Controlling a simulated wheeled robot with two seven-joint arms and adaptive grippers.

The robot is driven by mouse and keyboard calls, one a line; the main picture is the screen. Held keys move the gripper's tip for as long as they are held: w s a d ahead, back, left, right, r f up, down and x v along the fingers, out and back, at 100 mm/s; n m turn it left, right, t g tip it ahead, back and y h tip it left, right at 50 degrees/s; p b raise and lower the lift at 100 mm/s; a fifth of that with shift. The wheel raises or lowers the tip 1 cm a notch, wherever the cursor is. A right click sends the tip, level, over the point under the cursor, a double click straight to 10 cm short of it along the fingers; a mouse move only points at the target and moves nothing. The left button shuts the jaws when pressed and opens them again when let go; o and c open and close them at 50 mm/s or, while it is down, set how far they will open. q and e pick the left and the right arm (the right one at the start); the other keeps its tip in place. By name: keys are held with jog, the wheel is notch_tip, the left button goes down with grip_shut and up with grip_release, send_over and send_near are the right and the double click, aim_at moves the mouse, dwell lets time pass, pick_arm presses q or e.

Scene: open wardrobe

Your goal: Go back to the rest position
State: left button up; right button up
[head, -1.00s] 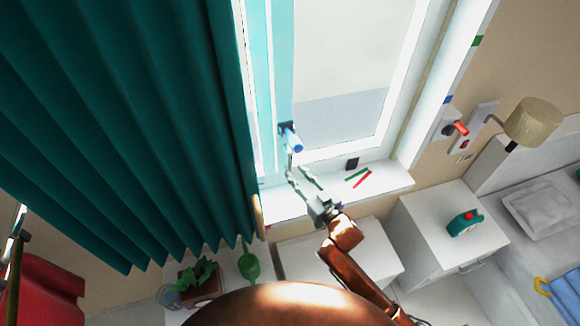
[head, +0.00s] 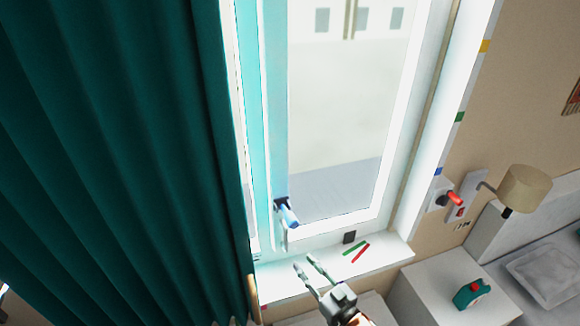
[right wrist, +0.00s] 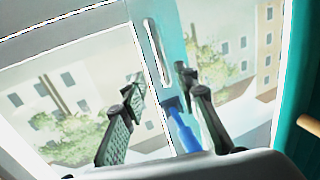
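My right gripper (head: 304,266) is open in the head view, its two fingers apart above the white window sill, with nothing between the tips. It sits below and a little right of the blue window handle (head: 288,215), apart from it. In the right wrist view the open fingers (right wrist: 160,85) stand on either side of the picture, with the blue handle (right wrist: 184,132) showing between them farther off. My left gripper is not in view.
A teal curtain (head: 110,150) fills the left side. A green stick (head: 354,248) and a red stick (head: 361,253) lie on the sill (head: 390,250). A white cabinet (head: 440,285) with a teal and red object (head: 472,293), a lamp (head: 525,188) and a bed are at right.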

jog(key=s+d+f+m+g+h, duration=0.2)
jog(key=s+d+f+h, duration=0.25)
jog(key=d+f, duration=0.35)
jog(key=s+d+f+m+g+h, duration=0.35)
jog(key=s+d+f, duration=0.2)
jog(key=d, duration=0.45)
jog(key=s+d+f+g+h, duration=0.1)
jog(key=s+d+f+g, duration=0.25)
jog(key=s, duration=0.65)
jog(key=s+d+f+g+h, duration=0.1)
jog(key=s+d+f+g, duration=0.3)
jog(key=s, duration=0.6)
jog(key=s+a+f+b+x, duration=0.1)
jog(key=s+b+x, duration=0.25)
jog(key=x, duration=1.35)
jog(key=s+a+f+b+x, duration=0.15)
jog(key=s+x, duration=0.25)
jog(key=x, duration=1.2)
jog(key=s+a+f+g+b, duration=0.1)
jog(key=s+f+b, duration=0.4)
jog(key=s+f, duration=1.5)
notch_tip(320, 180, down, 4)
jog(key=shift+s+a+f+n+g+y, duration=0.1)
jog(key=shift+s+a+n+g+y, duration=0.2)
jog(key=shift+n+y, duration=0.15)
